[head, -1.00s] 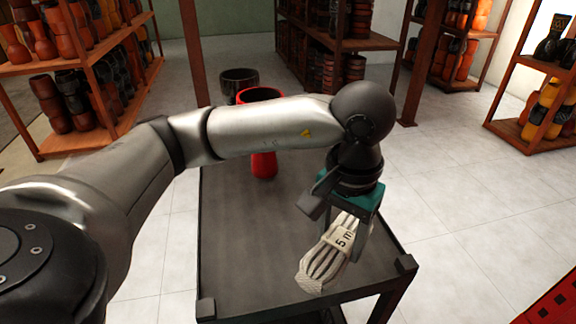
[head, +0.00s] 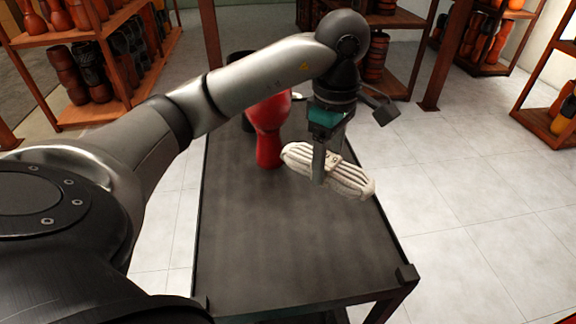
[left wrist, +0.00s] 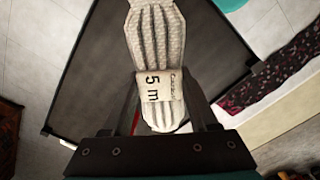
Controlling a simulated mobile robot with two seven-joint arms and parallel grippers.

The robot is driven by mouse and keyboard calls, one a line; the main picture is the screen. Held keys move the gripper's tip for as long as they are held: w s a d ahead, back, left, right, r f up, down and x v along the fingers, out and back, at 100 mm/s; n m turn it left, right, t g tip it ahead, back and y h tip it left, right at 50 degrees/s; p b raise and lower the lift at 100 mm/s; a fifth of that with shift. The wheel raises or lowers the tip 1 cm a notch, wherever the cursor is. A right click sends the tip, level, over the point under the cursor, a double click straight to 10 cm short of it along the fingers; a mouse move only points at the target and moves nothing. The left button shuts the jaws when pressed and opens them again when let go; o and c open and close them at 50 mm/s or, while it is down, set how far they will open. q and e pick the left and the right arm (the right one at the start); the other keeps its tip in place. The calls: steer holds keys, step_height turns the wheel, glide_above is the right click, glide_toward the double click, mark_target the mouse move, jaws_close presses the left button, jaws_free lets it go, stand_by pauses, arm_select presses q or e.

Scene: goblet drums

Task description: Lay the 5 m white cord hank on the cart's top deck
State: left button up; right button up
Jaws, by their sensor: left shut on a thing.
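The white cord hank (head: 347,180) has a paper band; the left wrist view shows the hank (left wrist: 156,40) with "5 m" on its band. My left gripper (head: 318,180) is shut on the hank near its band and holds it over the right side of the cart's dark top deck (head: 270,245). In the head view I cannot tell how far the hank is above the deck. The left wrist view shows the gripper's fingers (left wrist: 160,110) on both sides of the band. My right gripper is not in view.
A red goblet drum (head: 268,130) stands on the deck's far part, with a dark drum (head: 240,68) behind it, partly hidden by my arm. The deck's near part is bare. Shelves of drums (head: 90,70) stand at the left and back.

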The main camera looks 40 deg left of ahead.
arm_select(q)
steer(key=b, duration=0.2)
glide_above(317, 237)
step_height(317, 237, down, 15)
steer(key=shift+r, duration=0.1)
steer(key=shift+f, duration=2.55)
steer(key=shift+f+b, duration=0.15)
steer(key=shift+b, duration=0.2)
steer(key=o, duration=1.4)
